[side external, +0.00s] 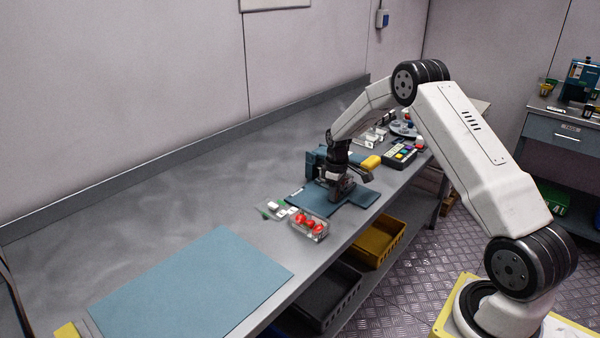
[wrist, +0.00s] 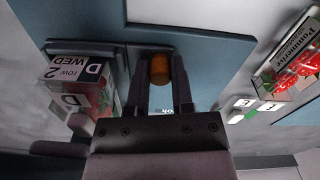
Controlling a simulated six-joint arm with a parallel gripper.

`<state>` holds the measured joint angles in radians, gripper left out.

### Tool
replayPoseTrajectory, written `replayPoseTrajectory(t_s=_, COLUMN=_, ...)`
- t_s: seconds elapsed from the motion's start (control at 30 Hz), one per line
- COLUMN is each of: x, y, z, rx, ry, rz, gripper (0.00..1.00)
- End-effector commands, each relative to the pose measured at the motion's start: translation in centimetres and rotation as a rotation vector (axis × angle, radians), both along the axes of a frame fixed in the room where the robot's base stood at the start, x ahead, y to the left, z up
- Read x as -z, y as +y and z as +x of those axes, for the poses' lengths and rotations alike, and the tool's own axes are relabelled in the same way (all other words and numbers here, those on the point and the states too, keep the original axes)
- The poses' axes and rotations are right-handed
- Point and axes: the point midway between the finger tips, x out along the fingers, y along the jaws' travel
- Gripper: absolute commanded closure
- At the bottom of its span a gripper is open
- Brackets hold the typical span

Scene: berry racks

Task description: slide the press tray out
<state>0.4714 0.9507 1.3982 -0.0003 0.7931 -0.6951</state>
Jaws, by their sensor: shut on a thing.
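My gripper (wrist: 160,80) points down at the blue mat, its two fingers shut on an orange rounded piece, which looks like a knob or handle (wrist: 160,68). A dark block lies right behind the piece; I cannot tell whether it is the press tray. In the side external view my gripper (side external: 341,192) is low over the blue mat (side external: 362,198), beside a dark blue upright unit (side external: 313,163) that may be the press. The fingertips and the held piece are hard to make out there, and my wrist hides part of the unit.
A clear punnet of red berries (side external: 309,225) stands at the mat's front left, with small white-and-green tags (side external: 275,209) beside it. A box marked WED (wrist: 78,80) is close left in the wrist view. The large blue sheet (side external: 190,285) is bare.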

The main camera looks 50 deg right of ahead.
Motion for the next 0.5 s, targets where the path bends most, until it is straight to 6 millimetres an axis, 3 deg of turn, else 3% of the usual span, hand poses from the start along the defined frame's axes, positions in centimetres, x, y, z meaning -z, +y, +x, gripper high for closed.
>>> replayPoseTrajectory(t_s=0.3, x=-0.2, y=6.6, z=0.2, rx=-0.005, ry=-0.002, rz=-0.001, gripper=1.0)
replayPoseTrajectory(t_s=0.5, x=-0.1, y=8.4, z=0.1, rx=-0.002, ry=-0.003, rz=0.0, gripper=1.0)
